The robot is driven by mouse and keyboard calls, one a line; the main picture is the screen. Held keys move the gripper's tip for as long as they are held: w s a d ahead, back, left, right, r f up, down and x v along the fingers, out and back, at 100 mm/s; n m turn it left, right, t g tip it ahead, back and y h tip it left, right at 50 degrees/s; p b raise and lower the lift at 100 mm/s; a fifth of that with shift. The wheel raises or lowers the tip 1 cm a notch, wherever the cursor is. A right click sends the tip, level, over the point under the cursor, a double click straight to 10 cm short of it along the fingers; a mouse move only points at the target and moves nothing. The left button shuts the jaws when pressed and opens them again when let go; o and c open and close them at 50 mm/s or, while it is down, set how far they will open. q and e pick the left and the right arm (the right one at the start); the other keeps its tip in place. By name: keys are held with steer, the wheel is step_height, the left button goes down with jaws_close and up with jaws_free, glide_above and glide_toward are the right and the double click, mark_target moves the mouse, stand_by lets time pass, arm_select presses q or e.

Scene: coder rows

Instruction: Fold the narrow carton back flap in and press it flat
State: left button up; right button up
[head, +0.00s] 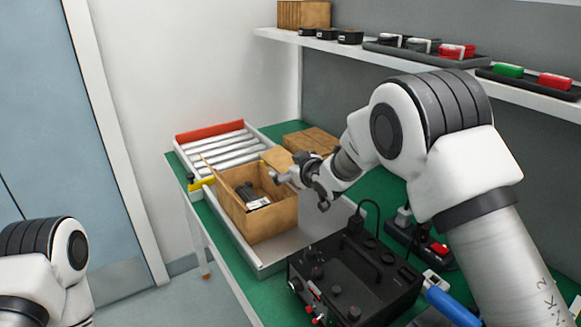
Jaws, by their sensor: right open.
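The open carton (262,226) stands in a light metal tray in the middle of the table. Inside it lies a dark item with a white label (258,203). A tan flap (277,158) shows at the carton's far right side, partly hidden by my right gripper. Its exact angle is hard to tell. Another thin flap stands up along the left edge. My right gripper (298,190) is open and empty at the carton's right rim, close to that tan flap. I cannot tell whether it touches. My left gripper is out of view; only its arm shows at lower left.
A roller rack (216,150) with a red end stands behind the carton. A closed brown box (312,140) is at the back. A black control unit (352,280) stands in front right. A shelf (350,50) runs above.

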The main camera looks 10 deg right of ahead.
steer(key=v, duration=1.2)
